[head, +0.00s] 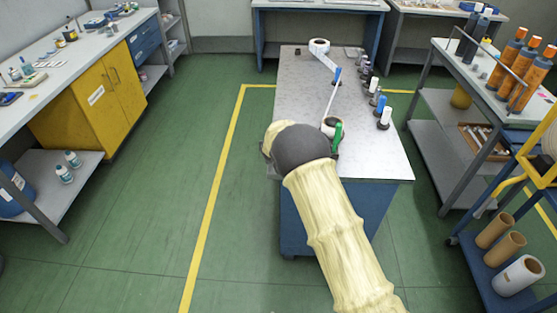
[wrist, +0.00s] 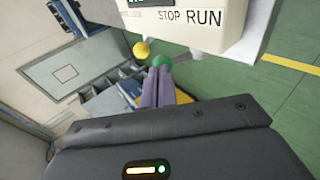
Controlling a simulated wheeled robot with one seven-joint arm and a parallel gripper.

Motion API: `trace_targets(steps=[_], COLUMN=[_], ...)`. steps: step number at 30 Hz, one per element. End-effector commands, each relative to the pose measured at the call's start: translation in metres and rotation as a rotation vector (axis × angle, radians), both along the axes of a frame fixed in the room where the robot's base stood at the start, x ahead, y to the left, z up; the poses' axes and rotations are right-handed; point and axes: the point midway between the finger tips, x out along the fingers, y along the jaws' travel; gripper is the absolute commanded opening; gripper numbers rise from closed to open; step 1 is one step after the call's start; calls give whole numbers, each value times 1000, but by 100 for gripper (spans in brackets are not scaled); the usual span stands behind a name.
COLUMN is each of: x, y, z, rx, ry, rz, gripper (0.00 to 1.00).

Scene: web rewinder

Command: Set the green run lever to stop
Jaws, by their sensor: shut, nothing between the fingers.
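The green run lever's round knob (wrist: 161,60) is just beyond my fingertips in the wrist view, below the word STOP and left of RUN on a pale panel (wrist: 240,25). My gripper (wrist: 158,70) is shut and empty, its purple fingers pointing at the knob. The fingertips overlap the knob's lower edge in the picture; I cannot tell whether they touch. The lever's shaft is hidden. In the head view my dark wrist covers the gripper, and a green part (head: 338,133) shows just right of it.
A yellow knob (wrist: 141,49) is just left of the green one. The bench (head: 300,85) carries a white roll (head: 319,47), a blue-tipped rod (head: 334,88) and several bottle-like items (head: 384,118) along its right side. A shelf cart (head: 480,100) stands right. Green floor is open on the left.

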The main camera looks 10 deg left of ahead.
Motion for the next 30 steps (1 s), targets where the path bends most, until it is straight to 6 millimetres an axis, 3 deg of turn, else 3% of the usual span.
trace_targets(steps=[11, 30], x=[14, 24], y=[11, 9], z=[-1, 0], rx=[0, 2], ry=[-3, -7], rz=[10, 5], gripper=[0, 0])
